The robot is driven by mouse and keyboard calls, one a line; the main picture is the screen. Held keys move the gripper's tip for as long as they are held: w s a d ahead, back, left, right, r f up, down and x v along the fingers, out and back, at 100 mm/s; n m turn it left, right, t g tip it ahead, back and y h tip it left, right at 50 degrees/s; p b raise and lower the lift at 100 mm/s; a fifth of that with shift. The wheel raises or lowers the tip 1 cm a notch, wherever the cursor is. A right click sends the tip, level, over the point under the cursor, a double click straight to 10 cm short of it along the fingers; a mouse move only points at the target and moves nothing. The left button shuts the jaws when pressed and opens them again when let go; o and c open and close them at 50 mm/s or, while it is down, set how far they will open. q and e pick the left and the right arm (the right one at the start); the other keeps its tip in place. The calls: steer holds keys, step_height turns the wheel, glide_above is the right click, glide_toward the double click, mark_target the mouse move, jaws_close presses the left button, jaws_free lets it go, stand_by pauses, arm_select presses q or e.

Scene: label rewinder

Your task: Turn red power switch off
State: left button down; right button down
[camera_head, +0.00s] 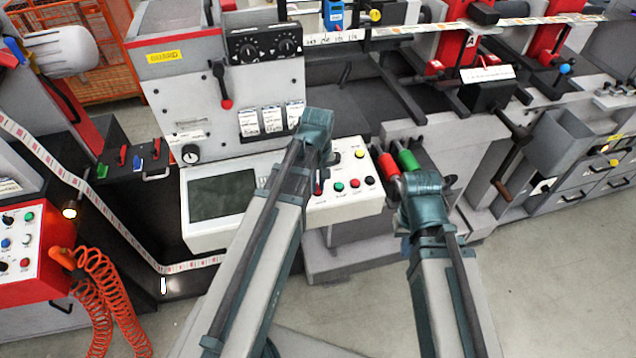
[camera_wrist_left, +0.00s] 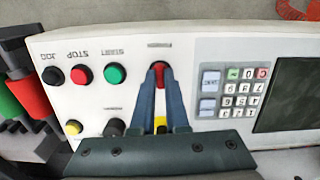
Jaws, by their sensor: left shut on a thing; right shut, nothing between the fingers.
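The red power switch (camera_wrist_left: 160,69) sits on the white control panel (camera_wrist_left: 60,100), under a small label too blurred to read. In the left wrist view my left gripper (camera_wrist_left: 160,76) has its fingertips closed around the switch, one on each side. In the head view the same switch (camera_head: 318,187) shows as a small red spot at the panel's front, and my left gripper (camera_head: 318,170) reaches down to it; its fingertips are mostly hidden. My right gripper (camera_head: 416,190) is shut and empty by the panel's right side, its fingers mostly hidden by its own wrist.
A green start button (camera_wrist_left: 115,74), a red stop button (camera_wrist_left: 81,75) and a black jog button (camera_wrist_left: 53,76) sit beside the switch. A keypad (camera_wrist_left: 232,92) and dark screen (camera_wrist_left: 290,95) are on the other side. Red (camera_head: 388,166) and green (camera_head: 408,160) rollers stand beside my right gripper.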

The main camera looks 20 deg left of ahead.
arm_select(q)
steer(key=shift+s+n, duration=0.1)
steer(key=shift+n, duration=2)
steer(key=c, duration=0.9)
jaws_free()
steer(key=r+p, duration=1.3)
steer(key=shift+s+a+r+p, duration=0.3)
steer(key=shift+s+r+p, duration=0.05)
steer(key=shift+r+p, duration=0.05)
